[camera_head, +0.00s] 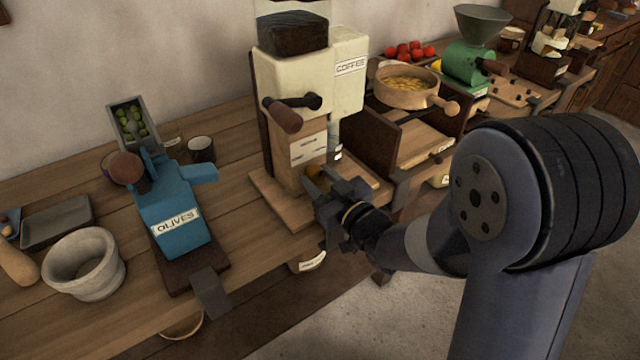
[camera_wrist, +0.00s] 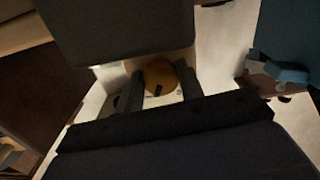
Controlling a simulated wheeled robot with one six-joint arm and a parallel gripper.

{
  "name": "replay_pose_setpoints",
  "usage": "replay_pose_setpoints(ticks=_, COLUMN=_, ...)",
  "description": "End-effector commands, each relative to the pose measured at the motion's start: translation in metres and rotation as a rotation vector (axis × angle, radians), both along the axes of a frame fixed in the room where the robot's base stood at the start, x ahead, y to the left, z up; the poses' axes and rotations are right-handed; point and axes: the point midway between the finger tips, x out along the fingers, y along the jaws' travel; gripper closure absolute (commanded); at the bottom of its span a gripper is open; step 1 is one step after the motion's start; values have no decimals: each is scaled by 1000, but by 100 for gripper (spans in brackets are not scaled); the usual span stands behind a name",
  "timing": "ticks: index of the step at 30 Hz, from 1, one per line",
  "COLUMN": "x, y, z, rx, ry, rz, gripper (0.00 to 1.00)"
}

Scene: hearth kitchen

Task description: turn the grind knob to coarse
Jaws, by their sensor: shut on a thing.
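The cream and wood coffee grinder (camera_head: 290,100) stands on the counter, with a "COFFEE" label on its side box and a dark crank at its front. The grind knob (camera_head: 314,172) is a small round brass-coloured knob low on its front. In the wrist view the knob (camera_wrist: 159,76) shows as an orange disc with a dark mark near its lower edge. My gripper (camera_head: 318,184) is at the knob, and in the wrist view its two fingers (camera_wrist: 160,90) stand on either side of it, shut on it. The knob's scale is too dark and partly hidden to read.
A blue "OLIVES" press (camera_head: 175,210) and a stone mortar (camera_head: 84,264) stand to the left. A wooden stand holds a pan of yellow food (camera_head: 405,88) to the right, with a green mill (camera_head: 470,62) beyond. The counter's front edge runs below my gripper.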

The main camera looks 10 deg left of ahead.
Motion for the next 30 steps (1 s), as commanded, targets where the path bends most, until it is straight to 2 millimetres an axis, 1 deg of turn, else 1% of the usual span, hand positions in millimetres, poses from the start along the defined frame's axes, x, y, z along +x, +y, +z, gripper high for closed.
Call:
replay_pose_setpoints(ticks=1, x=0, y=0, z=-2, rx=29, ry=34, rz=1, gripper=87)
replay_pose_setpoints(ticks=15, x=-1, y=1, z=-1, rx=287, ry=341, rz=1, gripper=87)
replay_pose_setpoints(ticks=21, x=-1, y=1, z=-1, rx=358, ry=425, rz=1, gripper=87)
replay_pose_setpoints(ticks=30, x=-1, y=1, z=-1, rx=407, ry=482, rz=1, gripper=87)
